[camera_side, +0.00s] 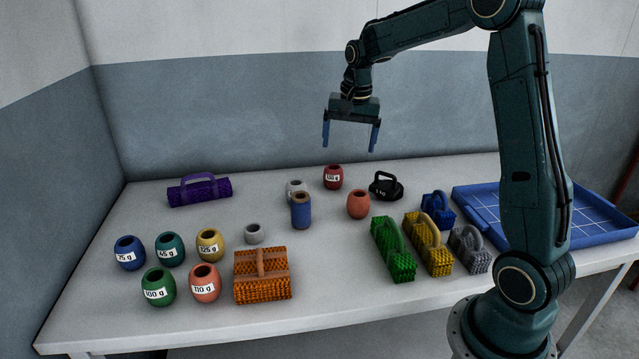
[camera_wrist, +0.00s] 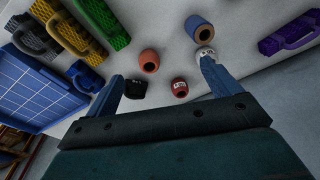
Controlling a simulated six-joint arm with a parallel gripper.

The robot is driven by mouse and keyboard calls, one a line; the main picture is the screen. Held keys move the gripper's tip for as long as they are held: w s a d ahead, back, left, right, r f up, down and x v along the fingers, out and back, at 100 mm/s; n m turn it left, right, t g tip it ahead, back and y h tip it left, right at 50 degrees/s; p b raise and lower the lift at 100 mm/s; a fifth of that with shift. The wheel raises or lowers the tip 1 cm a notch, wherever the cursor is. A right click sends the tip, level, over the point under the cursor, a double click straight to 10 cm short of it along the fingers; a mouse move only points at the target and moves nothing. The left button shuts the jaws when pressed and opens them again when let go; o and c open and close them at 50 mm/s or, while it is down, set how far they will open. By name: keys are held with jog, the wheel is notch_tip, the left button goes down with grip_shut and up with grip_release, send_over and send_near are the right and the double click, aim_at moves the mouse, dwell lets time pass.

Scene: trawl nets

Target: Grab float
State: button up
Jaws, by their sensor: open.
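My gripper (camera_side: 349,147) is open and empty, in the air above the back of the table; it also shows in the wrist view (camera_wrist: 160,72). Barrel-shaped, float-like pieces stand upright below it: a labelled red one (camera_side: 333,178), a plain coral one (camera_side: 358,205) and a white one (camera_side: 296,187), partly hidden by a blue cylinder (camera_side: 301,214). In the wrist view the red piece (camera_wrist: 179,88) and coral piece (camera_wrist: 149,62) lie between the fingers. Labelled blue (camera_side: 130,255), teal (camera_side: 169,252), yellow (camera_side: 210,247), green (camera_side: 158,289) and coral (camera_side: 205,286) barrels stand front left.
A black handled piece (camera_side: 386,187) is right of the red barrel. Green (camera_side: 393,250), yellow (camera_side: 428,245), blue and grey handled mesh blocks stand right, before a blue tray (camera_side: 470,192). An orange basket-like block (camera_side: 262,280), grey ring (camera_side: 254,234) and purple roll (camera_side: 199,191) are left.

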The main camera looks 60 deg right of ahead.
aim_at(358, 204)
jog(key=w+d+f+m, duration=0.1)
jog(key=d+f+m, duration=0.1)
jog(key=d+f, duration=0.4)
jog(key=w+d+f+m+g, duration=0.1)
jog(key=d+f+m, duration=0.2)
jog(key=d+f, duration=0.3)
jog(key=shift+w+d+f+y, duration=0.25)
jog(key=shift+w+f+y, duration=0.15)
jog(key=shift+f, duration=0.1)
jog(key=shift+f, duration=0.1)
jog(key=shift+f, duration=4.2)
jog(key=shift+s+a+f, duration=0.1)
jog(key=shift+f, duration=1.2)
jog(key=shift+a+f, duration=0.1)
jog(key=shift+f, duration=1.2)
jog(key=c, duration=1.1)
jog(key=shift+r, duration=0.2)
